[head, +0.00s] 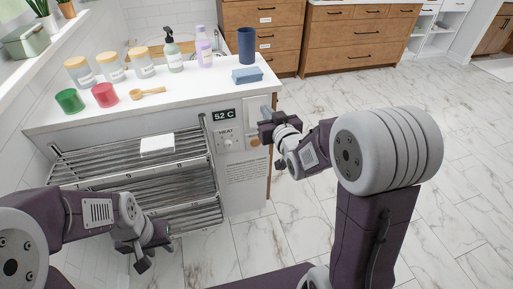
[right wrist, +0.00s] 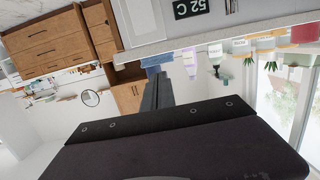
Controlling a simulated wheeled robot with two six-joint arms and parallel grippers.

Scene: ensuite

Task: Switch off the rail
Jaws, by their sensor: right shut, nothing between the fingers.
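The towel rail (head: 130,190) is a rack of metal bars on the left, with a folded white cloth (head: 157,145) on top. Its control panel (head: 228,158) has a display (head: 224,115) reading 52 C, a HEAT dial (head: 228,142) and a small orange round part (head: 255,142). A pale plate (head: 257,104) is right of the display, partly behind my right gripper (head: 266,131). The right gripper is shut and empty, close in front of the panel's right side; contact is unclear. The display also shows in the right wrist view (right wrist: 194,8). My left gripper (head: 147,254) is low before the rail.
The white counter (head: 190,92) above the rail holds jars, a green cup (head: 70,100), a red cup (head: 105,95), bottles, a blue tumbler (head: 247,46) and a blue cloth (head: 247,75). Wooden drawers (head: 350,45) stand behind. The marble floor on the right is clear.

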